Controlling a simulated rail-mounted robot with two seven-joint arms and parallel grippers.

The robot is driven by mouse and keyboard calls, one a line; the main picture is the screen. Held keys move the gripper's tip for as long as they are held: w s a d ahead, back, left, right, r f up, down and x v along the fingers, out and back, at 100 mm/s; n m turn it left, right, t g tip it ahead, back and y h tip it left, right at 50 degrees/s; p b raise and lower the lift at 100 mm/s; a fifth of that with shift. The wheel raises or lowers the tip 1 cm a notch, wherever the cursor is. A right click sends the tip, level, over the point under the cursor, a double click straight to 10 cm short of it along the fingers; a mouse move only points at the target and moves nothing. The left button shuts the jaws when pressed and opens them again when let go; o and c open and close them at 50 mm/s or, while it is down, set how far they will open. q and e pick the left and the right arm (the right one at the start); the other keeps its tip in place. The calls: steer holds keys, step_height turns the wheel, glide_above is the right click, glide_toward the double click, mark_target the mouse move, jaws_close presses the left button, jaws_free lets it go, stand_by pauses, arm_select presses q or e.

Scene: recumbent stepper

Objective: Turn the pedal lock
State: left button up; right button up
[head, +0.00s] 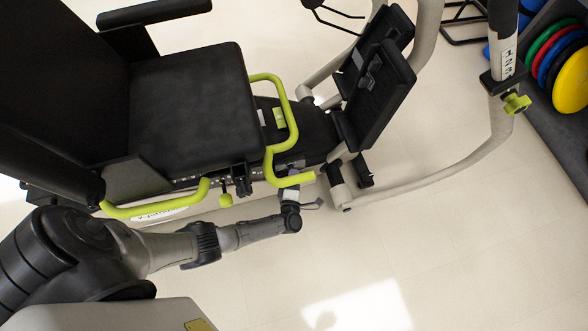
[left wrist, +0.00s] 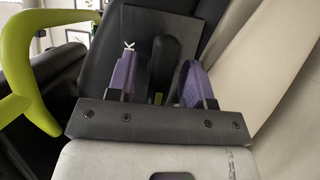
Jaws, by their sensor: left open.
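The pedal lock appears to be the black upright lever (left wrist: 160,66) in the left wrist view. It stands in front of a dark plate (left wrist: 185,28) with a white letter K, the rest of its label hidden. My left gripper (left wrist: 158,80) is open, with one purple finger on each side of the lever; I cannot tell whether either touches it. In the head view my left gripper (head: 291,190) is at the near side of the stepper, by the end of the lime handle, and the lever cannot be made out. My right gripper is out of view.
The lime handle (head: 293,180) is close to my left gripper and also shows in the left wrist view (left wrist: 22,75). The black seat (head: 195,100) is to the left, the black pedals (head: 380,88) are to the upper right. Floor (head: 430,250) at lower right is clear.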

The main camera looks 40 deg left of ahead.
arm_select(q)
steer(key=shift+c, duration=0.4)
jaws_close()
